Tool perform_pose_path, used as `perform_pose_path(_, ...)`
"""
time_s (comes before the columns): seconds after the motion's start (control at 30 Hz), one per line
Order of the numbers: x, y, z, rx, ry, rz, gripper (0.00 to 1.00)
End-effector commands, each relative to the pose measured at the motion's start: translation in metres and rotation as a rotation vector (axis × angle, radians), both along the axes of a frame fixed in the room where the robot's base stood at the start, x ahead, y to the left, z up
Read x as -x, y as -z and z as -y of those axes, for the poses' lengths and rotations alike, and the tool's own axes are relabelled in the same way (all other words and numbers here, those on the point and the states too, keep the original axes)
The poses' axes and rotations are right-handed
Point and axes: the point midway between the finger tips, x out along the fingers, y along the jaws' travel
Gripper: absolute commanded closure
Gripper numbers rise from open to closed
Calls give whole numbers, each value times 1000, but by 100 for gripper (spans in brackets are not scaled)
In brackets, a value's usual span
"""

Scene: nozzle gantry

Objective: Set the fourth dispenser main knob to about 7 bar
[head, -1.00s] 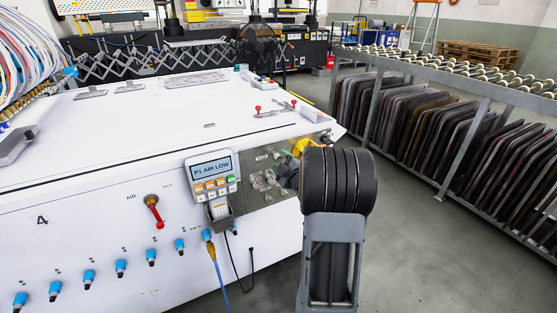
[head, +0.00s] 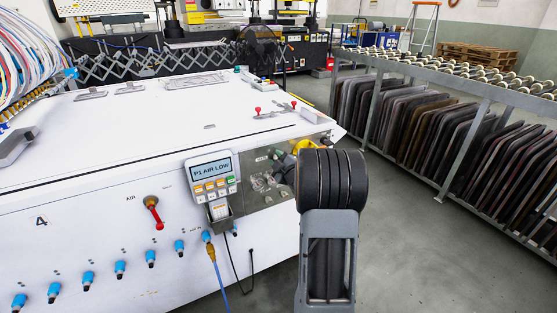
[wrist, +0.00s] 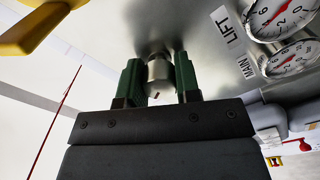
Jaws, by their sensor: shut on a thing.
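The silver main knob (wrist: 159,72) shows in the wrist view, standing out from a grey metal panel. My gripper (wrist: 158,78) has its green fingers on either side of the knob and is shut on it. A round white gauge (wrist: 291,58) with a red needle sits to the right, beside the label MAIN (wrist: 246,67). Its needle reading is too small and skewed to tell. In the head view the panel (head: 250,193) is on the machine's right end, partly hidden by my arm. The green of my gripper (head: 274,154) shows near the panel's top.
A second gauge (wrist: 278,14) marked LIFT sits above. A yellow part (wrist: 30,29) is at the upper left. A handset (head: 212,178) reading P1 AIR LOW hangs left of the panel. A red lever (head: 153,213) is further left. Racks (head: 440,135) stand right, beyond open floor.

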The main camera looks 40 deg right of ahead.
Motion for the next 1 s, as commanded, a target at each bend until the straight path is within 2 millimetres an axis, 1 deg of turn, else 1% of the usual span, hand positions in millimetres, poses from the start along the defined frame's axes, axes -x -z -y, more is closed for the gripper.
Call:
perform_pose_path(0.03, 0, 0, 0, 0, 0, 0, 79)
perform_pose_path(0.17, 0, 0, 0, 0, 0, 0, 92)
perform_pose_path(0.2, 0, 0, 3, 0, 1, 0, 93)
perform_pose_path(0.37, 0, 0, 1, -14, 1, 2, 93)
perform_pose_path(0.57, 0, 0, 1, -93, 2, 13, 93)
perform_pose_path(0.77, 0, 0, 1, -254, 1, 34, 93)
perform_pose_path(1.0, 0, -1, 1, -481, 2, 65, 93)
